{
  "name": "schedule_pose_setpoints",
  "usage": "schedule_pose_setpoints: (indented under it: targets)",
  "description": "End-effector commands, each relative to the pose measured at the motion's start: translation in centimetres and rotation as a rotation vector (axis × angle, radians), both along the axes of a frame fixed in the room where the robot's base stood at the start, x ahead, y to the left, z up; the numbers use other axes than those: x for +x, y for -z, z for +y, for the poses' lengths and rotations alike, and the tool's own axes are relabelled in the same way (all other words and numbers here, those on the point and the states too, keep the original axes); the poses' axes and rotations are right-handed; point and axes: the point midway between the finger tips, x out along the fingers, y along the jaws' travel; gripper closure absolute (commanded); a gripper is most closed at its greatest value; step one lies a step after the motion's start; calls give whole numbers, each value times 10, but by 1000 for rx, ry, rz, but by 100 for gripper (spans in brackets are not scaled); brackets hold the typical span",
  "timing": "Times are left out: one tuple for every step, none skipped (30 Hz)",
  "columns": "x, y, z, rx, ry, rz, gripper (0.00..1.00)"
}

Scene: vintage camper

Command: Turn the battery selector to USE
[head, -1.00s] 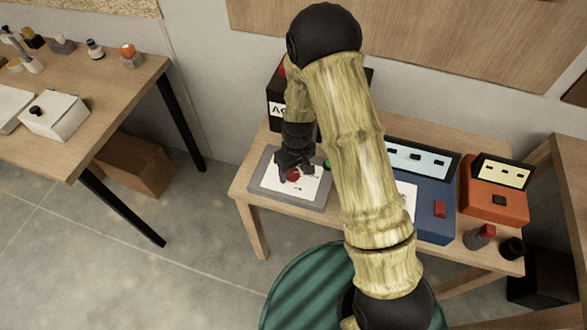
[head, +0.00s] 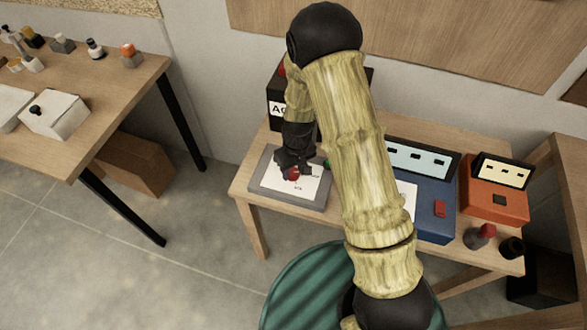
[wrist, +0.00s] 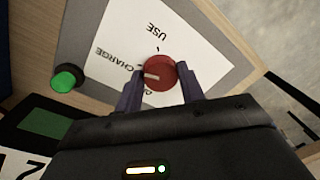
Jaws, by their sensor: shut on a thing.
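The battery selector is a grey panel (head: 262,187) with a white label plate, lying on the small wooden table. Its round red knob (wrist: 160,73) carries a white pointer line, seen in the wrist view. The line points to picture left, toward the area by the CHARGE label (wrist: 112,55). The USE label (wrist: 158,28) sits above the knob, with a tick below it. A third label is mostly hidden behind the knob and a finger. My gripper (wrist: 158,85) is shut on the knob, one finger on each side. In the head view, my gripper (head: 293,167) partly covers the knob.
A green button (wrist: 66,78) sits beside the panel. A blue box (head: 433,222) and an orange box (head: 492,203) stand to the right on the table (head: 243,190). A black box (head: 275,98) stands behind. My arm hides the middle.

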Motion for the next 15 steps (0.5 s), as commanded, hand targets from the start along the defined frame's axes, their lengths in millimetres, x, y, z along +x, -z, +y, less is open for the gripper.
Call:
schedule_pose_setpoints:
  targets:
    - [0, 0, 0, 0, 26, 0, 84]
    - [0, 0, 0, 0, 44, 0, 84]
    - [0, -1, 0, 0, 69, 1, 84]
    - [0, -1, 0, 0, 90, 0, 84]
    - [0, -1, 0, 0, 111, -1, 84]
    - [0, -1, 0, -1, 141, -1, 84]
    - [0, -1, 0, -1, 167, -1, 84]
    - [0, -1, 0, 0, 193, -1, 84]
    - [0, -1, 0, -1, 228, -1, 84]
    - [0, -1, 0, 0, 255, -1, 84]
    - [0, -1, 0, 0, 283, -1, 84]
    - [-1, -1, 0, -1, 320, -1, 84]
    - [-1, -1, 0, -1, 348, -1, 84]
    - [-1, -1, 0, -1, 377, 0, 84]
    - [-1, -1, 0, -1, 415, -1, 84]
